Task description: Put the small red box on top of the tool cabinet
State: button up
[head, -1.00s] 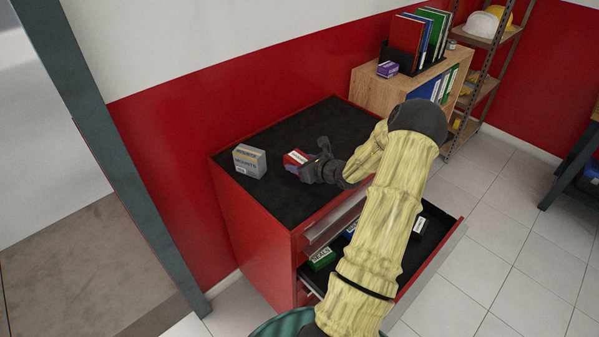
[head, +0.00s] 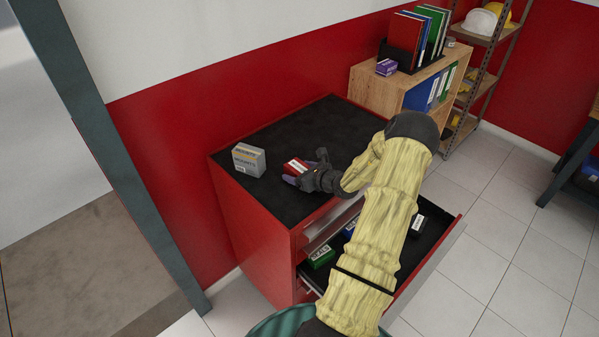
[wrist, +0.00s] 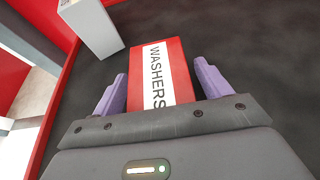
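The small red box (head: 296,166), with a white WASHERS label, appears to rest on the black top of the red tool cabinet (head: 285,205). In the wrist view the red box (wrist: 165,75) lies between the two purple fingers of my gripper (wrist: 160,88), with narrow gaps at its sides. My gripper (head: 306,170) is low over the cabinet top and open around the box. The underside of the box is hidden.
A grey box (head: 249,160) stands left of the red box on the cabinet top. An open drawer (head: 425,245) below holds a green box (head: 321,255) and other small boxes. A wooden shelf (head: 375,92) stands behind. The cabinet top's back is clear.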

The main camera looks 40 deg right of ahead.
jog(key=shift+r, duration=0.15)
jog(key=b+v, duration=0.2)
jog(key=v, duration=1)
jog(key=shift+s, duration=0.1)
jog(key=shift+d, duration=0.1)
